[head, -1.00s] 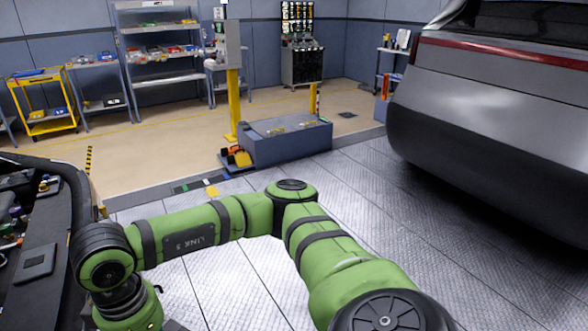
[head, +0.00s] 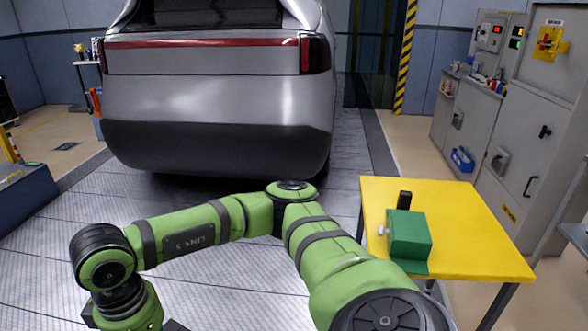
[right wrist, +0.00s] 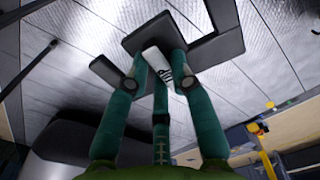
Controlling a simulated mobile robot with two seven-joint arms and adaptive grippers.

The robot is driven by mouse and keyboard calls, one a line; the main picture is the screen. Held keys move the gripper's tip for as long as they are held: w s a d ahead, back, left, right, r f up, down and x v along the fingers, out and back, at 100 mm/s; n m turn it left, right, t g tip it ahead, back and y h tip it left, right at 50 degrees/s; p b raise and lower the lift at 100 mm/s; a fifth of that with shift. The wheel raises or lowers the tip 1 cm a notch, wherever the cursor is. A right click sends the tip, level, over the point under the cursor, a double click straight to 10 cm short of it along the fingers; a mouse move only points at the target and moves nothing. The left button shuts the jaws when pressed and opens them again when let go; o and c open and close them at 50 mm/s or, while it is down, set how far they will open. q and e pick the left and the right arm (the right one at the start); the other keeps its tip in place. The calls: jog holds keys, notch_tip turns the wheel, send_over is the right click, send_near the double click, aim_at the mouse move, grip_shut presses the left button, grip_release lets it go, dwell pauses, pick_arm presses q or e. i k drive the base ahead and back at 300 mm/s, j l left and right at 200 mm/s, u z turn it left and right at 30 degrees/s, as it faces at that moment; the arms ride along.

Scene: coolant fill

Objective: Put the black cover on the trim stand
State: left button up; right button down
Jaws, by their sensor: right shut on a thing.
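The black cover (right wrist: 219,45) is a flat dark panel with angular arms, seen in the right wrist view. My right gripper (right wrist: 156,78) is shut on it, with teal fingers pressed around its near part; a white label-like patch shows between the fingers. In the head view my green right arm folds across the front, and its gripper is hidden below the frame. A yellow-topped table (head: 466,222) stands at the right in the head view; I cannot tell whether it is the trim stand. My left gripper is not in view.
A green box (head: 409,236) and a small black upright piece (head: 404,199) are on the yellow table; its right side is bare. A silver car (head: 205,85) stands behind my arm. Grey cabinets (head: 535,130) line the right. The metal floor between is clear.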

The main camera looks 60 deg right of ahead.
aim_at(467, 218)
jog(key=l+z, duration=0.3)
jog(key=z, duration=0.15)
jog(key=l+z, duration=0.7)
jog(key=z, duration=0.15)
jog(key=i+l+z, duration=0.15)
jog(key=z, duration=0.25)
jog(key=i+l, duration=0.15)
jog(key=l, duration=0.2)
jog(key=i+l+z, duration=0.1)
jog(key=l, duration=0.3)
jog(key=i+l+z, duration=0.1)
jog(key=i+l, duration=0.15)
jog(key=l, duration=0.1)
